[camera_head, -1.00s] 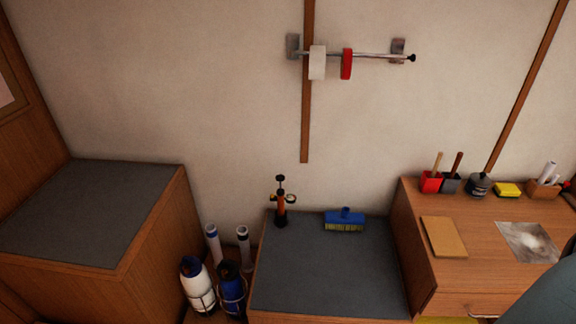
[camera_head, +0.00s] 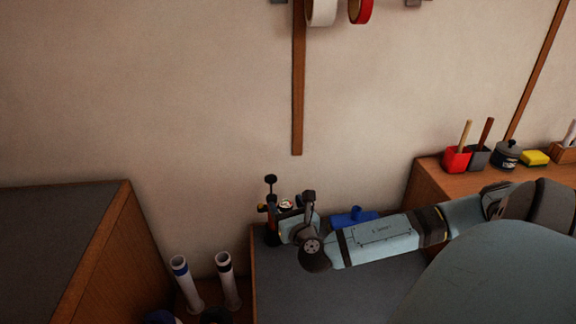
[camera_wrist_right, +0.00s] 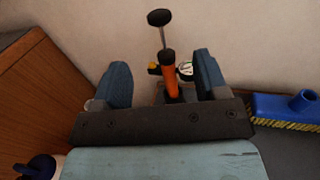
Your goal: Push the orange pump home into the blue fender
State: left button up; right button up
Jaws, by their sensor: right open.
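The orange pump (camera_head: 270,212) stands upright at the back left corner of the grey-topped low bench, with a black handle on top and a round gauge at its side. In the right wrist view the pump (camera_wrist_right: 171,78) shows between the two fingers of my right gripper (camera_wrist_right: 163,75), with gaps on both sides. My right gripper (camera_head: 290,217) is open beside the pump and partly covers it in the head view. My left gripper is not in view.
A blue brush (camera_head: 352,216) lies right of the pump, partly behind my right arm. Two white tubes (camera_head: 227,278) stand left of the bench. A wooden cabinet (camera_head: 432,190) holds red and grey pots at the right. The bench top (camera_head: 290,285) is clear in front.

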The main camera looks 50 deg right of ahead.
aim_at(273, 183)
jog(key=b+x, duration=0.1)
jog(key=x, duration=1.1)
jog(key=shift+w+d+f, duration=0.1)
jog(key=shift+w+d, duration=0.05)
jog(key=shift+w, duration=0.15)
